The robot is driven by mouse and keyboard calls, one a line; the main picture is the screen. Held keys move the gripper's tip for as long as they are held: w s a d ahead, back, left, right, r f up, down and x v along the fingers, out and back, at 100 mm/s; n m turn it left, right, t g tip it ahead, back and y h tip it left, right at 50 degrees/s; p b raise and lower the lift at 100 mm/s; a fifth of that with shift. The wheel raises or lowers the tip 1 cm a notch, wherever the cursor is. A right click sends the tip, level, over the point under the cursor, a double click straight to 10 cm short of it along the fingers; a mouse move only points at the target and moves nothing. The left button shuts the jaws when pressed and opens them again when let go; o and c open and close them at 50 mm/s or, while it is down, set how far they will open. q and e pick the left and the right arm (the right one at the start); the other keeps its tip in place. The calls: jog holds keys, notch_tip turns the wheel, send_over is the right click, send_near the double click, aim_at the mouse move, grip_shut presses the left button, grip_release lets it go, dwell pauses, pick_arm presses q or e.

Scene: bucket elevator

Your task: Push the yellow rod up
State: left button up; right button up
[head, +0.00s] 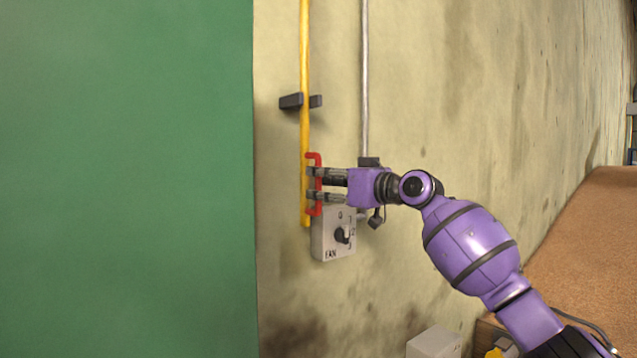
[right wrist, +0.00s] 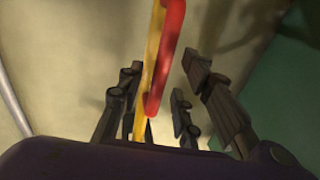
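In the right wrist view the red handle (right wrist: 168,50) and the yellow rod (right wrist: 152,60) pass between the open fingers (right wrist: 160,85), with gaps on both sides. My left gripper is not in view.
A dark bracket (head: 291,101) holds the rod higher up. A grey fan switch box (head: 333,236) sits just below my right gripper. A grey conduit (head: 365,80) runs down the wall to the right. A green panel (head: 125,180) fills the left side.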

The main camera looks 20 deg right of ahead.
jog(key=v, duration=1)
jog(key=shift+d, duration=0.15)
